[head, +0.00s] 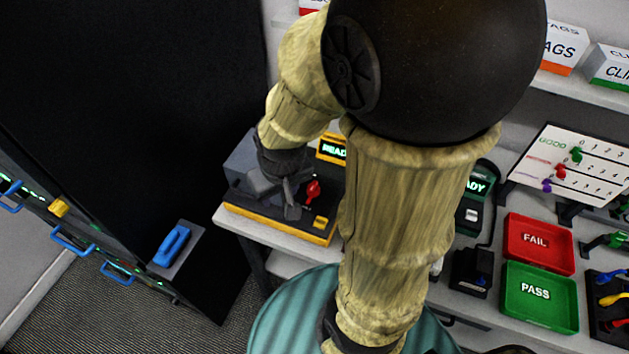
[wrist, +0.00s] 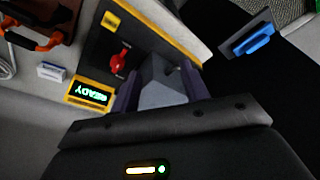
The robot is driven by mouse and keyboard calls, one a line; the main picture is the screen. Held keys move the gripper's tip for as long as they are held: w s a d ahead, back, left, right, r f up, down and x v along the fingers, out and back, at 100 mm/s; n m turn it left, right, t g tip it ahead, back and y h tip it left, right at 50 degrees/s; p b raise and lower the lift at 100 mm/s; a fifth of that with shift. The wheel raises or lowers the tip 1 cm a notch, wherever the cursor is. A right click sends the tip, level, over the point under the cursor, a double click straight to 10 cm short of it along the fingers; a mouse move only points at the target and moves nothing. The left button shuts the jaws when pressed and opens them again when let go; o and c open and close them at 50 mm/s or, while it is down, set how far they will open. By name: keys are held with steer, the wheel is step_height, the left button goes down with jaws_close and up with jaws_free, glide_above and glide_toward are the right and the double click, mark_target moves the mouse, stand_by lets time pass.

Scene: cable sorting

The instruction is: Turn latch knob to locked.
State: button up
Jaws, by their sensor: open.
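The red latch knob (head: 313,190) stands on a dark panel of a yellow-edged fixture (head: 270,227) on the bench. In the wrist view the knob (wrist: 120,62) is left of my fingers, with small labels too blurred to read. My gripper (head: 277,196) is open above the fixture, just left of the knob in the head view and apart from it. In the wrist view my gripper (wrist: 160,78) has its two fingers spread, with a grey block-like part of the fixture (wrist: 161,92) showing between them. I cannot tell whether they touch it.
A lit READY display (head: 332,149) stands behind the knob, partly hidden by my arm. A dark cabinet with a blue handle (head: 172,246) stands at left. Red FAIL (head: 540,240) and green PASS (head: 540,291) trays lie at right. A green-striped round surface is below my arm.

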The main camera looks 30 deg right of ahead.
steer(key=shift+o, duration=0.3)
steer(key=shift+w+d+m, duration=0.2)
steer(key=shift+d+m, duration=0.1)
steer(key=r+m+g+y+p, duration=0.2)
steer(key=m+g+p, duration=0.1)
steer(key=m, duration=0.8)
glide_above(315, 184)
steer(key=s+a, duration=0.2)
steer(key=s, duration=0.1)
steer(key=w+d+m+t+y+p, duration=0.1)
steer(key=w+d+m+y, duration=0.1)
steer(key=d+m, duration=0.5)
steer(key=shift+d+r+m+y+p, duration=0.3)
steer(key=shift+d+m, duration=0.1)
steer(key=shift+d, duration=0.5)
steer(key=p+x, duration=0.1)
steer(key=x, duration=1.6)
steer(key=shift+f, duration=0.25)
steer(key=c, duration=1)
